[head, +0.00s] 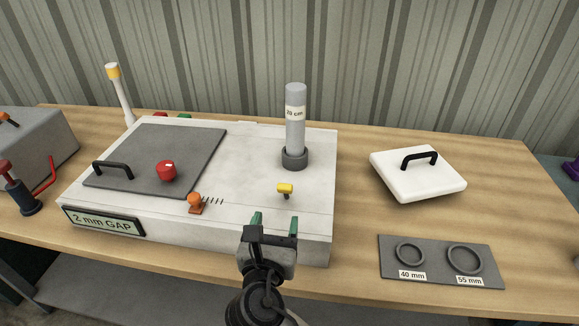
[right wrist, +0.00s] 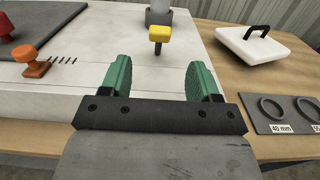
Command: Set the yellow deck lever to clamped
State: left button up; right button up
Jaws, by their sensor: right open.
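The yellow deck lever (head: 285,189) is a small yellow knob on a short stem, standing on the white deck box (head: 245,150) in front of the grey column. It also shows in the right wrist view (right wrist: 160,34), beyond and between my fingertips. My right gripper (head: 274,225) has green fingers spread apart with nothing between them. It is at the box's front edge, short of the lever and not touching it. The lever's exact setting cannot be told. My left gripper is not in view.
A grey column (head: 295,125) marked 20 cm stands behind the lever. An orange knob (head: 195,202) and a grey plate (head: 150,150) with a red knob (head: 166,171) lie left. A white lid (head: 417,180) and ring tray (head: 440,245) lie right, with bare wood between them and the box.

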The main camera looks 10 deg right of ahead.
aim_at(284, 186)
jog(key=x, duration=0.2)
jog(key=r+x, duration=0.1)
jog(key=x, duration=0.1)
jog(key=shift+w+d+p, duration=0.1)
jog(key=shift+w+p, duration=0.25)
jog(key=shift+p, duration=0.05)
jog(key=x, duration=0.5)
jog(key=shift+w+f+p, duration=0.15)
jog(key=shift+w+p, duration=0.1)
jog(key=shift+p, duration=0.1)
jog(key=shift+w+d, duration=0.15)
jog(key=shift+w, duration=0.15)
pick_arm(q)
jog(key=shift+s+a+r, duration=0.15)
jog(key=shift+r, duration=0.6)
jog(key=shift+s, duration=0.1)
pick_arm(e)
jog(key=shift+c, duration=0.2)
